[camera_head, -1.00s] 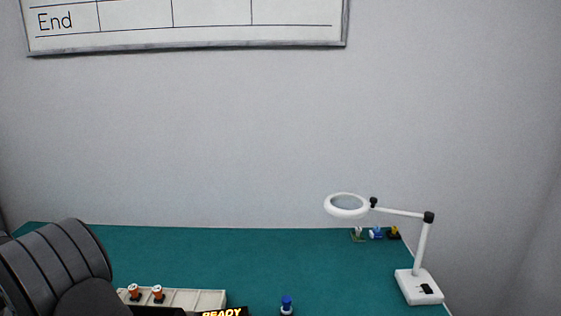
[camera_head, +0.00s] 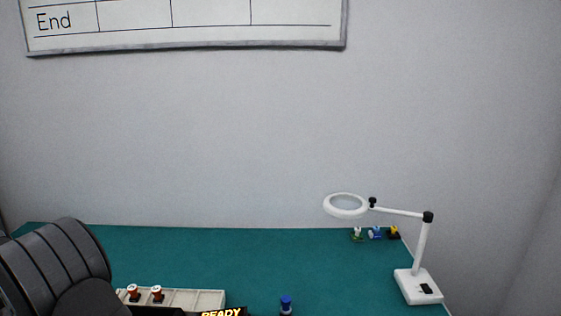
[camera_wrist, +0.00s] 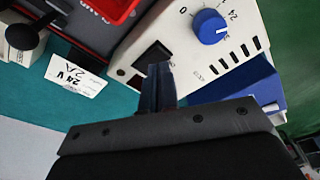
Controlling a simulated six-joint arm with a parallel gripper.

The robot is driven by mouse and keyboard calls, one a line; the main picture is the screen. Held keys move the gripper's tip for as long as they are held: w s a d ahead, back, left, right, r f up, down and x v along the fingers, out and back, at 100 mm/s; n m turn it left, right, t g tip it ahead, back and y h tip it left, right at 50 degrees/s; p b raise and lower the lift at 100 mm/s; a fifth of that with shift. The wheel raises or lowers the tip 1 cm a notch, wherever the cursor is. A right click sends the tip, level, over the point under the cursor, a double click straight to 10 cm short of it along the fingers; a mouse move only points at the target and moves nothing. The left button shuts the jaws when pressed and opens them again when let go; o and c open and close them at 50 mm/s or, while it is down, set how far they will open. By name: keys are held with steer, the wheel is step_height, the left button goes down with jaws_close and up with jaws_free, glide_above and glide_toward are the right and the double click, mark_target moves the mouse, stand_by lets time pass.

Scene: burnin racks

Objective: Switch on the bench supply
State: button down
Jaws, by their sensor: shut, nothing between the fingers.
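The bench supply (camera_wrist: 185,58) is a cream box in the upper middle of the wrist view. It has a blue dial (camera_wrist: 208,27) marked 0 and 24, and a row of dark slots. A dark rocker switch (camera_wrist: 151,55) sits on its face, left of the dial. My gripper (camera_wrist: 159,68) is shut and empty, its fingertips right by the switch and covering part of it. I cannot tell whether they touch it, nor which way the switch is set. In the head view my gripper does not show.
A white card (camera_wrist: 75,75) reads 24 V 2A. A red tray (camera_wrist: 115,8) and a blue bin (camera_wrist: 245,85) lie close by. In the head view, a magnifier lamp (camera_head: 420,285) stands right, with a pale tray (camera_head: 200,299) and a READY display (camera_head: 222,313) in front.

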steer(key=shift+f, duration=0.85)
stand_by(0.5)
steer(key=shift+r, duration=3.55)
steer(key=shift+f, duration=0.15)
step_height(320, 180, down, 7)
steer(key=shift+r, duration=0.1)
steer(key=shift+r, duration=0.1)
